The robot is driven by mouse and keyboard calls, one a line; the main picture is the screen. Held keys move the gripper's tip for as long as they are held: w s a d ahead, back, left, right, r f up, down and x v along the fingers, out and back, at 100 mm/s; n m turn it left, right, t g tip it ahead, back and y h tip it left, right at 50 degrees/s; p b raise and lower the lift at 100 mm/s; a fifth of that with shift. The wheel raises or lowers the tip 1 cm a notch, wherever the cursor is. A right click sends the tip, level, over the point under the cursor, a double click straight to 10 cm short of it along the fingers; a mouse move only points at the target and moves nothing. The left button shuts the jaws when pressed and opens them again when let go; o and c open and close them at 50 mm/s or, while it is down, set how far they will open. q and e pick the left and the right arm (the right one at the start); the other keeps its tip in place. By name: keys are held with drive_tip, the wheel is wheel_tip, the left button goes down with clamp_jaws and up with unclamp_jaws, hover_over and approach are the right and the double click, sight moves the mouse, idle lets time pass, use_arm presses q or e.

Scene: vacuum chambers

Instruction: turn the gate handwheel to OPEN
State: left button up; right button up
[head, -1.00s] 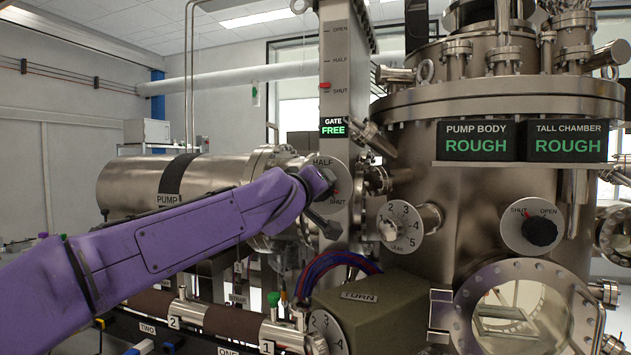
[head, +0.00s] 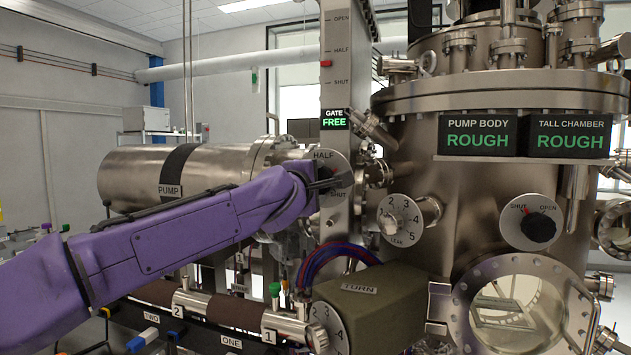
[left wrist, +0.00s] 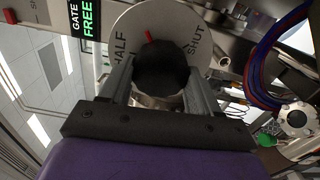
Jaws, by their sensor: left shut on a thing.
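The gate handwheel is a black round knob (left wrist: 165,68) with a red pointer, on a pale dial (left wrist: 128,30) marked HALF and SHUT. In the left wrist view the pointer lies between HALF and SHUT. My left gripper (left wrist: 160,85) is shut on the handwheel, one finger on each side. In the head view my left gripper (head: 328,184) covers most of the knob, and part of the dial (head: 322,164) shows. The gate scale's red marker (head: 325,63) stands between SHUT and HALF. The gate sign (head: 334,118) reads FREE. My right gripper is out of view.
The steel pump cylinder (head: 130,178) is left of the gate column, behind my left arm. The leak dial (head: 400,220), the green TURN box (head: 370,305) and the big chamber (head: 460,215) crowd the right. Red and blue hoses (head: 330,254) hang just below the handwheel.

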use_arm(q)
drive_tip(key=m+b, duration=0.9)
drive_tip(key=m, duration=2.5)
drive_tip(key=shift+d+b, duration=0.2)
drive_tip(key=shift+b, duration=0.15)
idle(0.5)
drive_tip(key=o, duration=1.1)
drive_tip(key=shift+c, duration=0.2)
